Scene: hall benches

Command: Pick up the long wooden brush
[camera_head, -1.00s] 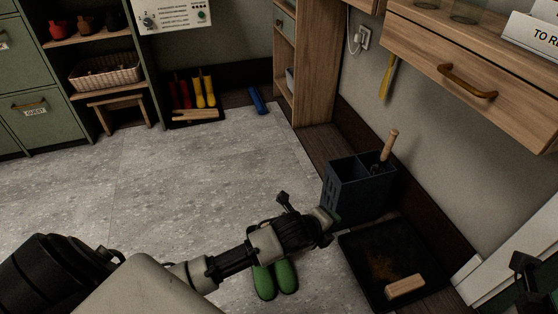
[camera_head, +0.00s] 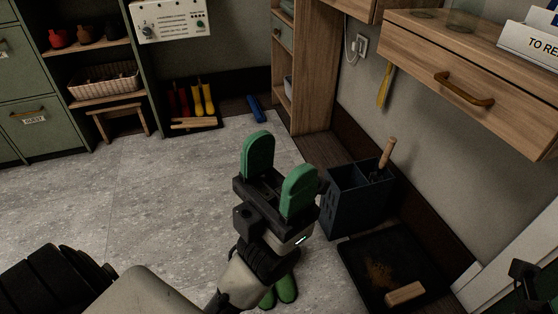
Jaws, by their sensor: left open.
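A long wooden handle (camera_head: 387,152) sticks up, tilted, out of a dark blue divided bin (camera_head: 345,207) right of centre. Its lower end is hidden in the bin, so I cannot tell if it is the brush. A short wooden block (camera_head: 405,294) lies in the black tray in front of the bin. My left gripper (camera_head: 278,172) is open and empty, its two green fingertips pointing up and away, left of the bin and apart from it. Part of what looks like my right gripper (camera_head: 530,276) shows at the lower right edge; its jaws cannot be made out.
The black tray (camera_head: 358,262) lies on the floor by the wall. Green boots (camera_head: 286,290) stand partly behind my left gripper. A wooden drawer (camera_head: 460,75) juts out at upper right. Red and yellow boots (camera_head: 203,98) stand at the back. The floor (camera_head: 130,195) at left is clear.

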